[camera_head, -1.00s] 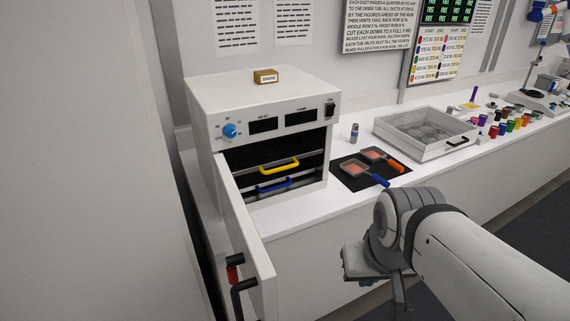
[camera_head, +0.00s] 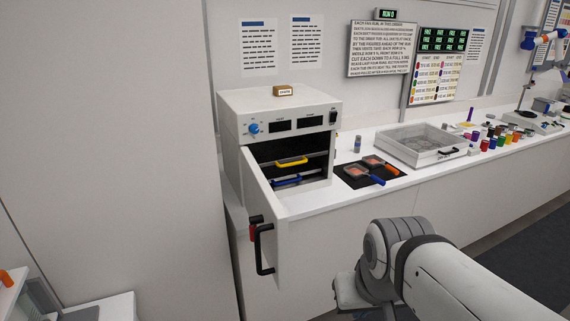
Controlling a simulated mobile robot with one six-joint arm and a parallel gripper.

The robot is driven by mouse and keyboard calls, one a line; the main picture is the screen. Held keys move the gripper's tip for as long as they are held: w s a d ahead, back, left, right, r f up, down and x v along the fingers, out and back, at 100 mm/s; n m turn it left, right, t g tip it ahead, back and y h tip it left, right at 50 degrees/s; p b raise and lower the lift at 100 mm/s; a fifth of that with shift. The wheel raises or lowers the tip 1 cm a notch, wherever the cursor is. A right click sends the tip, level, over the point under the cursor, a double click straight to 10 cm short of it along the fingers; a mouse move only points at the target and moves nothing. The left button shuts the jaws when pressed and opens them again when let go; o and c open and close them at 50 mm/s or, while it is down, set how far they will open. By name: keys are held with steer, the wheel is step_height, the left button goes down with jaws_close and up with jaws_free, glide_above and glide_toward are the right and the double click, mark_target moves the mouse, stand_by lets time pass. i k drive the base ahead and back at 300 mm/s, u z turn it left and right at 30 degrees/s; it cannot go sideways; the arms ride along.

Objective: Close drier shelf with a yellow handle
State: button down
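The drier (camera_head: 283,106) is a white box on the counter with a blue knob on its front. Its door (camera_head: 263,205) hangs wide open toward me on the left side, with a black handle (camera_head: 264,250). Inside the dark opening, the yellow handle (camera_head: 291,162) of a shelf shows above a blue handle (camera_head: 287,181). How far the yellow-handled shelf stands out is hard to tell. My gripper (camera_head: 362,298) is low in front of the counter, right of the door and well apart from the shelf. Its fingers are partly hidden and cut off by the bottom edge.
Two small pans (camera_head: 364,173) lie on a black mat right of the drier. A grey tray (camera_head: 418,147) and several coloured jars stand farther right. A tall pale wall panel (camera_head: 110,150) fills the left. White furniture (camera_head: 105,308) shows at lower left.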

mark_target(277, 151)
steer(key=u, duration=0.1)
steer(key=i, duration=0.9)
steer(key=z, duration=0.05)
